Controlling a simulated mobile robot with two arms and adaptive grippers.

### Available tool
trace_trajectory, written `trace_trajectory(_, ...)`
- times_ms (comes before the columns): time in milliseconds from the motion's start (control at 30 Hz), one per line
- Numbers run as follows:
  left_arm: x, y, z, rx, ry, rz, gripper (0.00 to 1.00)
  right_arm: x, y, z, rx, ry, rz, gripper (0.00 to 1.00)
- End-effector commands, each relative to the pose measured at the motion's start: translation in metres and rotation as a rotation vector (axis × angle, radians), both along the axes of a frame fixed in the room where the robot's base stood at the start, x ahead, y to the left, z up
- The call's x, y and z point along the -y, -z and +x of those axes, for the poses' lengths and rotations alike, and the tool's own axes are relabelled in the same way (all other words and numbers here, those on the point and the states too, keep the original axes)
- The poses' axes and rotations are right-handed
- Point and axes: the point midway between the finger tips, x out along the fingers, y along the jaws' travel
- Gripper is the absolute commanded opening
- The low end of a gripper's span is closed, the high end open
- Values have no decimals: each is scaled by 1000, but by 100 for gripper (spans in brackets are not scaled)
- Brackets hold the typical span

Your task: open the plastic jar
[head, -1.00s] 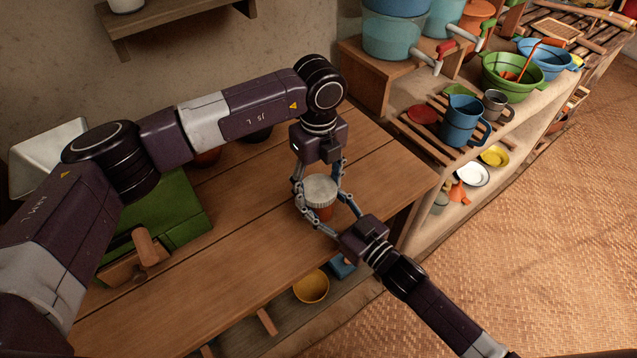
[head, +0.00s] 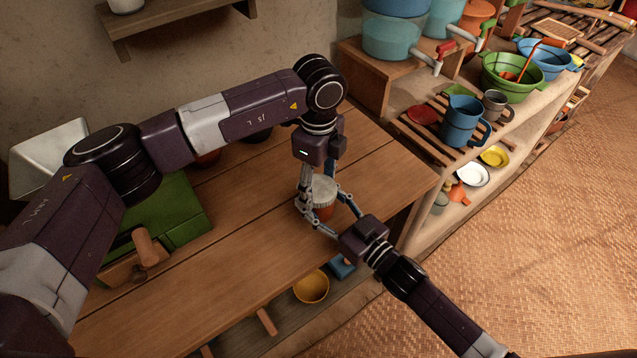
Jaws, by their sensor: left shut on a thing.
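The plastic jar (head: 325,212) stands on the wooden table near its right end, with a reddish-brown body and a pale grey ribbed lid (head: 324,187). My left gripper (head: 318,196) comes down from above and is shut on the lid; its fingers cover the lid's left side. My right gripper (head: 334,216) reaches in from the lower right, with its fingers on either side of the jar's body, shut on it. The lid sits on top of the body; whether it is loose cannot be told.
A green box-like thing (head: 175,215) stands on the wooden table (head: 230,265) at left, beside a white container (head: 45,160). At right, a shelf holds a blue pitcher (head: 460,122) and a green bowl (head: 510,78). A yellow bowl (head: 311,287) is below the table.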

Motion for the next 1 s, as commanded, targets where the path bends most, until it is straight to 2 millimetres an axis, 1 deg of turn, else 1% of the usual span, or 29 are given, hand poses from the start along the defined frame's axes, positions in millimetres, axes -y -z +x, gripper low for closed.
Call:
trace_trajectory(600,0,-21,1,2,0,-1,29,0,1,0,-2,0,-2,0)
trace_trajectory(1000,0,-24,0,1,0,-1,29,0,1,0,-2,1,-1,0)
